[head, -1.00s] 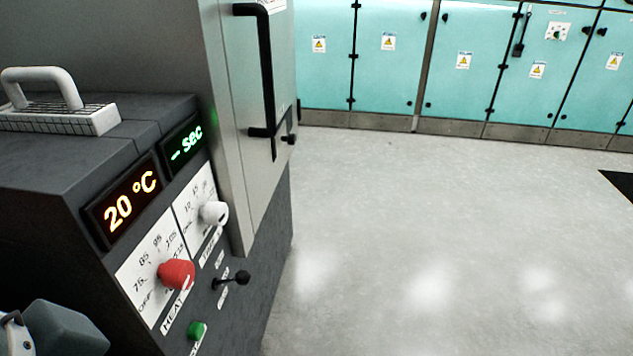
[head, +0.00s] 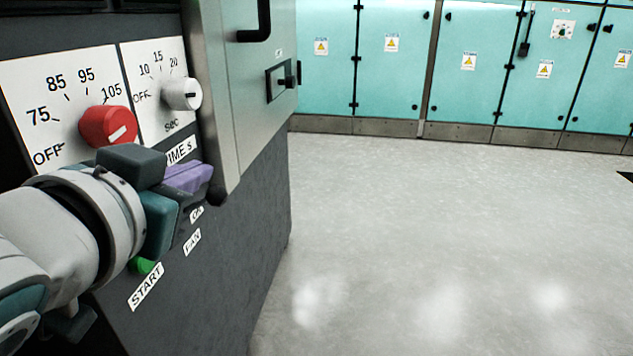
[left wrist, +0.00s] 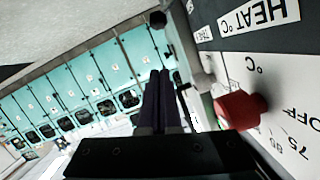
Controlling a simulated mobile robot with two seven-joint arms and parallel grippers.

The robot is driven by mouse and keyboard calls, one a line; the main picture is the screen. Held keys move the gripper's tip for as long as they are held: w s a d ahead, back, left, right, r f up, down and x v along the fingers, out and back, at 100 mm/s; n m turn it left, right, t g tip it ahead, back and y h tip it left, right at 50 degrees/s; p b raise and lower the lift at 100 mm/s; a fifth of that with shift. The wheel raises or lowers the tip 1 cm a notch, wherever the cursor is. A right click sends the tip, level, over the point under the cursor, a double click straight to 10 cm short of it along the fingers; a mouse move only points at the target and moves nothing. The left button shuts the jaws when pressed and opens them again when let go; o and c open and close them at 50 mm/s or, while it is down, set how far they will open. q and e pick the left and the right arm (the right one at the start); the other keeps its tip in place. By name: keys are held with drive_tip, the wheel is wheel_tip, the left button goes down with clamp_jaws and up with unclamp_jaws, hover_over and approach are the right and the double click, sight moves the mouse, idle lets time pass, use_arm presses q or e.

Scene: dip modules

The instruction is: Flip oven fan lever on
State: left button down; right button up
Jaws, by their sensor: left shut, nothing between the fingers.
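The fan lever's black ball knob (head: 217,196) shows just beyond and slightly below the tips of my left gripper (head: 205,177). Its stem is hidden behind the gripper, so I cannot tell which way it is set. In the left wrist view, a black ball that looks like the knob (left wrist: 157,19) lies ahead of the closed fingertips (left wrist: 160,74), apart from them in the picture. My left gripper's purple fingers are shut and empty, in front of the oven's control panel. A FAN label (head: 192,241) shows below the gripper. My right gripper is not in view.
The red heat dial (head: 107,126) sits close above my left gripper, and the white time dial (head: 182,94) is above right. The green start button (head: 146,267) is below my wrist. The oven door (head: 235,70) juts out at right. Floor (head: 430,240) is clear.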

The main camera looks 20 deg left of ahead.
use_arm(q)
drive_tip(key=shift+w+r, duration=0.2)
drive_tip(key=shift+r, duration=0.05)
drive_tip(key=b, duration=0.4)
hover_over(219, 193)
drive_tip(key=w, duration=0.3)
wheel_tip(219, 193, down, 2)
drive_tip(key=f, duration=0.1)
drive_tip(key=shift+s+d+f+b, duration=0.15)
drive_tip(key=shift+s+f+b, duration=0.45)
drive_tip(key=shift+s+f, duration=0.7)
drive_tip(key=shift+s, duration=0.2)
